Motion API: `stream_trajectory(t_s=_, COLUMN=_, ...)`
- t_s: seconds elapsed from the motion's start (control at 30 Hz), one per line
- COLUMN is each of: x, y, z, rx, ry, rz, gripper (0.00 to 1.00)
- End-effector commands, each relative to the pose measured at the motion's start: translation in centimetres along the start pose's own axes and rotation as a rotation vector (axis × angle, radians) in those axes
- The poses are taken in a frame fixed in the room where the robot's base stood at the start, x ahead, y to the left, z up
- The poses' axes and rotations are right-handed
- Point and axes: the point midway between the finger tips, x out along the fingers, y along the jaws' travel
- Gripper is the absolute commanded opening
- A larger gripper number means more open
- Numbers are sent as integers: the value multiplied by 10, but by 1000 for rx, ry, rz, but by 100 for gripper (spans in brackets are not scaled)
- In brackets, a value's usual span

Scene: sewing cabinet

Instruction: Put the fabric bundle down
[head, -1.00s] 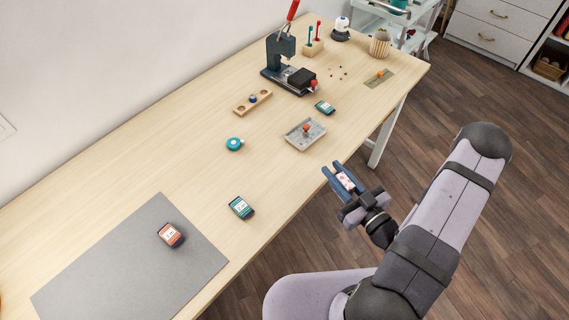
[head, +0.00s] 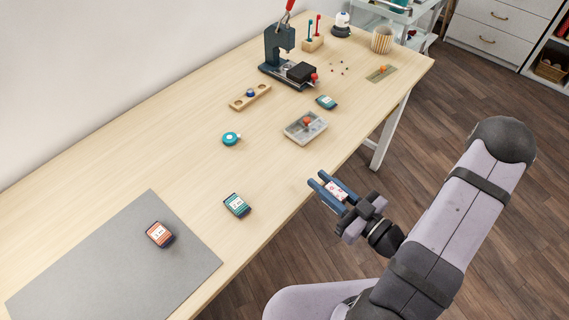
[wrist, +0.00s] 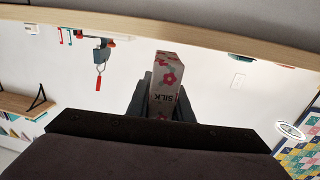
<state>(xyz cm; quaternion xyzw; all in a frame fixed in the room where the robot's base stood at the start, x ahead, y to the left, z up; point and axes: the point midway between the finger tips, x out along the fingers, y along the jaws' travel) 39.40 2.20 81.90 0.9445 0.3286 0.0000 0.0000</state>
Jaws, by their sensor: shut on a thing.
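The fabric bundle (head: 337,190) is a small white block with red flower prints. In the wrist view the bundle (wrist: 165,85) carries the word SILK. My gripper (head: 318,178) is shut on it, with a dark finger on each side. In the head view my gripper appears just off the front edge of the table (head: 180,165), its fingertips close to that edge. I cannot tell its exact height.
A grey mat (head: 75,270) bears an orange labelled packet (head: 160,235). Teal labelled packets lie at the front (head: 237,205) and farther back (head: 326,102). A divided tray (head: 305,128), teal round item (head: 231,138) and press (head: 280,50) also stand here. The front edge between tray and front packet is clear.

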Motion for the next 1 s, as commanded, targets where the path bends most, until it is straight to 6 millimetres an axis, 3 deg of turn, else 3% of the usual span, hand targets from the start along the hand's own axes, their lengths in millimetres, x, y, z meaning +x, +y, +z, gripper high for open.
stream_trajectory(t_s=0.17, x=2, y=0, z=0, rx=-1, ry=0, rz=0, gripper=0)
stream_trajectory(t_s=0.37, x=19, y=-1, z=2, rx=-2, ry=0, rz=-5, gripper=0)
stream_trajectory(t_s=0.67, x=68, y=-1, z=7, rx=-10, ry=2, rz=-7, gripper=0)
stream_trajectory(t_s=1.0, x=124, y=-1, z=-1, rx=0, ry=0, rz=-3, gripper=0)
